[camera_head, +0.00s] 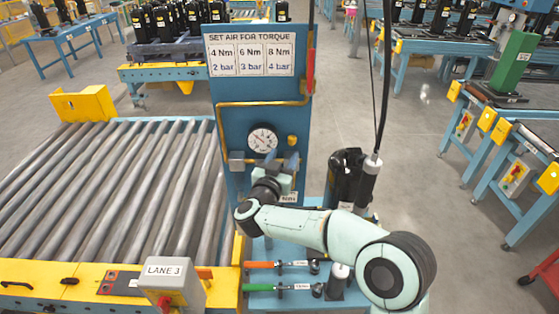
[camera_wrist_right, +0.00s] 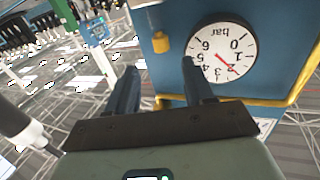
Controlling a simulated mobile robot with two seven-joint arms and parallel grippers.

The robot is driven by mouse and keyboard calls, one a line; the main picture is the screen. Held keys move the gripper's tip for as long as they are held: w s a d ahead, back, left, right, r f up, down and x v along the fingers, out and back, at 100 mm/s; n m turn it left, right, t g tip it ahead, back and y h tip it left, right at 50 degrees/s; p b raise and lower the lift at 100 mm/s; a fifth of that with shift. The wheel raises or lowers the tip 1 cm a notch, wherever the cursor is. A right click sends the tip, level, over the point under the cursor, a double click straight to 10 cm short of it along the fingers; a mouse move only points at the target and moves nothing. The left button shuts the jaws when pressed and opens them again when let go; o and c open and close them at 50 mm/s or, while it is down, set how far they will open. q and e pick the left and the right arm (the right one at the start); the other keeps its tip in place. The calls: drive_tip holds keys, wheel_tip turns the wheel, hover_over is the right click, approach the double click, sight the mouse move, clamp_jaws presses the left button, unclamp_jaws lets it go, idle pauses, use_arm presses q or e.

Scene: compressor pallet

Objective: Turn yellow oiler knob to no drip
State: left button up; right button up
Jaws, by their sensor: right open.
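The small yellow oiler knob (camera_head: 292,140) sits on the blue panel, to the right of and level with the round pressure gauge (camera_head: 262,139). In the right wrist view, the yellow knob (camera_wrist_right: 161,43) shows just beyond my fingertips, roughly centred between them. My right gripper (camera_wrist_right: 160,66) is open, with nothing between its two dark fingers. The gauge (camera_wrist_right: 222,52) is upside down there, its red needle near 2, and one finger overlaps its edge. In the head view, my right arm reaches the panel below the gauge; its fingers are hard to make out. My left gripper is out of view.
The torque sign (camera_head: 250,50) tops the blue panel (camera_head: 228,112), and a brass pipe (camera_head: 262,103) crosses it. A roller conveyor (camera_head: 105,190) lies left. A black cylinder (camera_head: 346,173) stands right of the panel.

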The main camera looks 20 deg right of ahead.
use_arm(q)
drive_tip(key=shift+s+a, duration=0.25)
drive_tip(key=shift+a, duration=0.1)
use_arm(e)
drive_tip(key=shift+s, duration=0.25)
use_arm(q)
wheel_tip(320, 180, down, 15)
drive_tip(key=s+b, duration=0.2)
drive_tip(key=b, duration=1.4)
use_arm(e)
drive_tip(key=n+t+y, duration=0.3)
drive_tip(key=n+y, duration=0.5)
drive_tip(key=y, duration=0.3)
approach(293, 141)
use_arm(q)
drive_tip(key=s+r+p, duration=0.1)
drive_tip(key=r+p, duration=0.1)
drive_tip(key=p, duration=0.1)
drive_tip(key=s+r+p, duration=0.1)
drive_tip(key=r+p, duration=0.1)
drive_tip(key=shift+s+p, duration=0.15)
drive_tip(key=shift+p, duration=0.25)
use_arm(e)
drive_tip(key=w, duration=0.9)
drive_tip(key=shift+a, duration=0.2)
